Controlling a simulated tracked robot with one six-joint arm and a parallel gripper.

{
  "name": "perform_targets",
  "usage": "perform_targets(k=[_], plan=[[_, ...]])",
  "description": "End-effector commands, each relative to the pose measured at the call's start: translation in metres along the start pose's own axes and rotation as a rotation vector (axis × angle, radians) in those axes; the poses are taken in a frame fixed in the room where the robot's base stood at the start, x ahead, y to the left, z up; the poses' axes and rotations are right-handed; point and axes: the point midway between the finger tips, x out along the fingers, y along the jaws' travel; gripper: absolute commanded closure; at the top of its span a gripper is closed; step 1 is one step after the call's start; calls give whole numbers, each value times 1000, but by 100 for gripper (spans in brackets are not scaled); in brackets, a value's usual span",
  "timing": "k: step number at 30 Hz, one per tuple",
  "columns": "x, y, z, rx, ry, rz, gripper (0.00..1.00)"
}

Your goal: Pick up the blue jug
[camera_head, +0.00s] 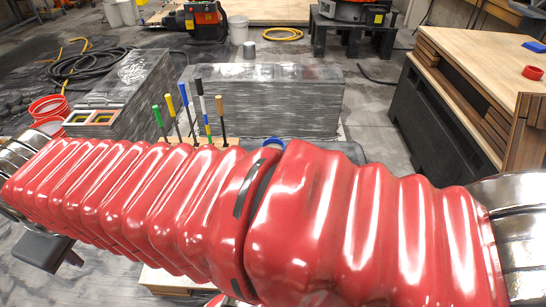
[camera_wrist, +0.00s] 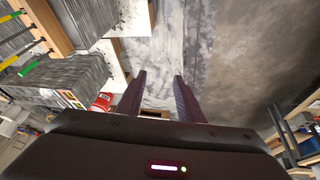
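My gripper (camera_wrist: 160,75) shows in the wrist view with its two dark fingers apart and nothing held between them. Grey, stained floor lies beyond the fingertips. In the head view, a small blue curved rim (camera_head: 273,142) peeks out just above my red-sleeved arm. It may be the top of the blue jug, but the rest is hidden behind the arm. I cannot make out a blue jug in the wrist view. My gripper is hidden in the head view, so its distance from the blue rim cannot be told.
A rack holds several tools with coloured handles (camera_head: 186,108) before a grey wrapped block (camera_head: 280,92). Red buckets (camera_head: 48,107) stand at the left. A wooden-topped bench (camera_head: 480,60) at the right bears a flat blue item (camera_head: 534,46) and a red ring (camera_head: 532,72).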

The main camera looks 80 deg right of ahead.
Motion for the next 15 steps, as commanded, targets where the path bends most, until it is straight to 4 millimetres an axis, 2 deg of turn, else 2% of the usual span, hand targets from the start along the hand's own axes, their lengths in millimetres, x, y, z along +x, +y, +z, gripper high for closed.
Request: perform_targets(k=[6,15], plan=[[15,48,-24,-32,-103,69,66],[41,121,-45,-80,-249,139,66]])
